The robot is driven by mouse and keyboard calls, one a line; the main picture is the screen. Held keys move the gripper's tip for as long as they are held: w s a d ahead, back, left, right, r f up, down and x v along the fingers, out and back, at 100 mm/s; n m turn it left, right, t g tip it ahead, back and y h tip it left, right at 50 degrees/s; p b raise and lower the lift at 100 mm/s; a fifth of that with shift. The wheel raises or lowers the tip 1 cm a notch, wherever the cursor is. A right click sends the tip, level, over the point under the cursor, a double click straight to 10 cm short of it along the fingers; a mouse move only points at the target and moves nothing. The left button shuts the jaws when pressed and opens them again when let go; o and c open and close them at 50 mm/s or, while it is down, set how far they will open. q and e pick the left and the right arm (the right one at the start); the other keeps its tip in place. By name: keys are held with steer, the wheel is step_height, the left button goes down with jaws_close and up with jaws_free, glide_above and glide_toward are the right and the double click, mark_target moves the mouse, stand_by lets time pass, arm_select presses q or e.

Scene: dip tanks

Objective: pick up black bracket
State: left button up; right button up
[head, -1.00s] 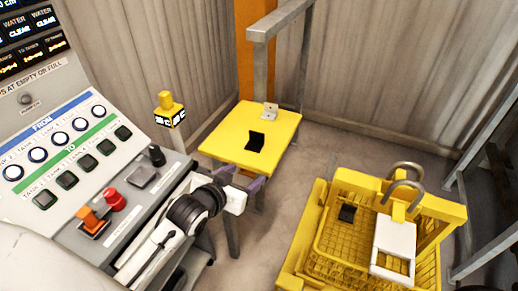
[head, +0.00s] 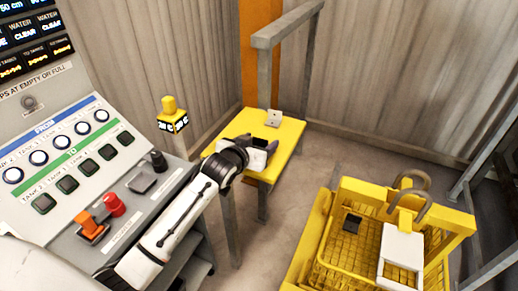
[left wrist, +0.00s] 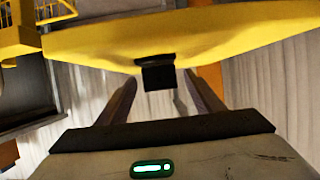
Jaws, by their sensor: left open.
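The black bracket (head: 260,142) is on the small yellow table (head: 291,133), partly hidden by my left gripper in the head view. In the left wrist view the black bracket (left wrist: 158,77) shows at the yellow table edge (left wrist: 230,30), between the two fingers. My left gripper (left wrist: 160,88) is open, one finger on each side of the bracket, with a gap to each. In the head view the left gripper (head: 256,143) is over the near part of the table. My right gripper is not in view.
A light grey bracket (head: 273,119) stands further back on the table. The control panel (head: 60,150) is at the left, and a metal rail stands behind the table.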

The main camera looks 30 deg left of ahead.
arm_select(q)
steer(key=shift+w+f, duration=0.15)
steer(key=shift+w, duration=0.15)
steer(key=shift+c, duration=0.2)
steer(key=c, duration=1.3)
